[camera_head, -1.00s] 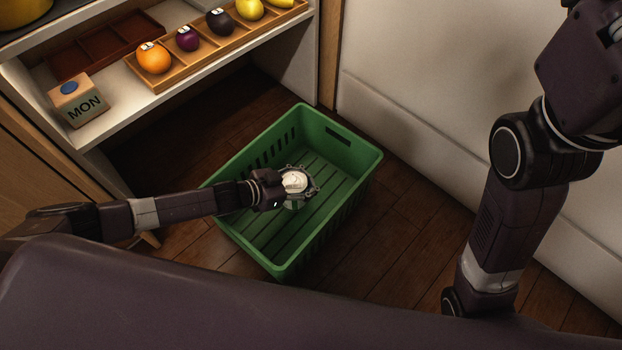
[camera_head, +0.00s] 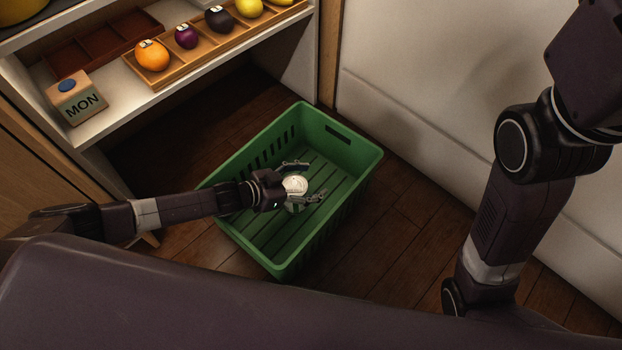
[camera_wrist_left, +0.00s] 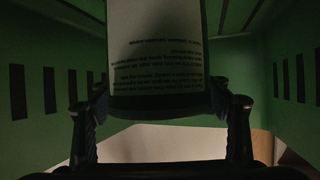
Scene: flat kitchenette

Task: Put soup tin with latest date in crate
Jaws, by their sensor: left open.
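The green crate (camera_head: 362,165) stands on the floor. A soup tin (camera_head: 295,185) with a pale round lid is inside it. The left wrist view shows the tin (camera_wrist_left: 157,50) close up, with a white label of small text too dark to read. My left gripper (camera_head: 307,180) reaches down into the crate, and its fingers are spread apart on both sides of the tin. In the left wrist view the fingers (camera_wrist_left: 164,108) flank the tin's end. I cannot tell whether the tin touches the crate floor. My right gripper is not in view.
A shelf unit (camera_head: 120,118) stands behind on the left. It carries a MON block (camera_head: 77,101), a wooden tray (camera_head: 207,61) of fruit and a dark red empty tray (camera_head: 104,43). A pale wall panel (camera_head: 420,100) is close behind the crate on the right.

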